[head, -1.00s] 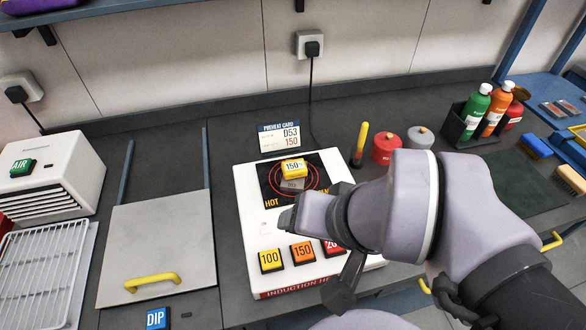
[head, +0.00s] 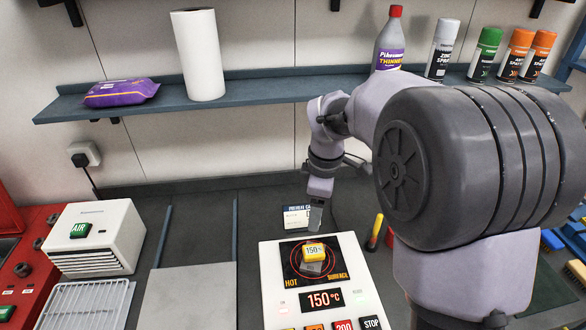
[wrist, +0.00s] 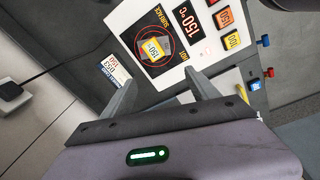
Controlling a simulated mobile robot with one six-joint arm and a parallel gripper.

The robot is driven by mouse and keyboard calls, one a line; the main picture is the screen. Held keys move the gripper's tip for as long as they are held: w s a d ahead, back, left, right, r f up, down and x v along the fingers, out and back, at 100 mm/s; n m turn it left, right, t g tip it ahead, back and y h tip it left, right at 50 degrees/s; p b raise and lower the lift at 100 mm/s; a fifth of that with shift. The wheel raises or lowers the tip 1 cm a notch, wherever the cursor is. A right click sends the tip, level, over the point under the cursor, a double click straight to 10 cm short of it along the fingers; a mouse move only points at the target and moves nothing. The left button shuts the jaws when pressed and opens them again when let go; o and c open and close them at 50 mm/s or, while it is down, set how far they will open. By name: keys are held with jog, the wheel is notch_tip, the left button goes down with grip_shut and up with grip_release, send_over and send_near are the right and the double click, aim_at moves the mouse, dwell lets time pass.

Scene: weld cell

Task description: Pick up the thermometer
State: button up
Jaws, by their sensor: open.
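A small yellow block with a 150° readout, which looks like the thermometer (head: 314,251), sits on a grey piece in the middle of the black hot surface with red rings. The same yellow block (wrist: 154,48) shows in the wrist view, beyond and between the fingertips. My gripper (head: 317,214) hangs fingers-down behind the heater, near the preheat card, above and apart from the yellow block. In the wrist view my gripper (wrist: 160,92) has its two fingers spread with nothing between them.
The white induction heater (head: 270,300) reads 150 °C. The preheat card (head: 296,217) stands behind it. A yellow-topped stick (head: 376,230) is upright to its right. A wall shelf (head: 270,82) holds bottles, a paper roll and a purple pack.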

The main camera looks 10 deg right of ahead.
jog(key=w+f+n+g+p, duration=0.1)
jog(key=w+f+n, duration=0.3)
jog(key=b, duration=0.2)
send_over(314, 250)
jog(key=f, duration=1.1)
jog(key=shift+w+a+f, duration=0.1)
jog(key=shift+w, duration=0.1)
notch_tip(314, 250, down, 6)
jog(key=shift+s+b, duration=0.15)
jog(key=shift+b, duration=0.7)
grip_shut()
jog(key=shift+r, duration=0.2)
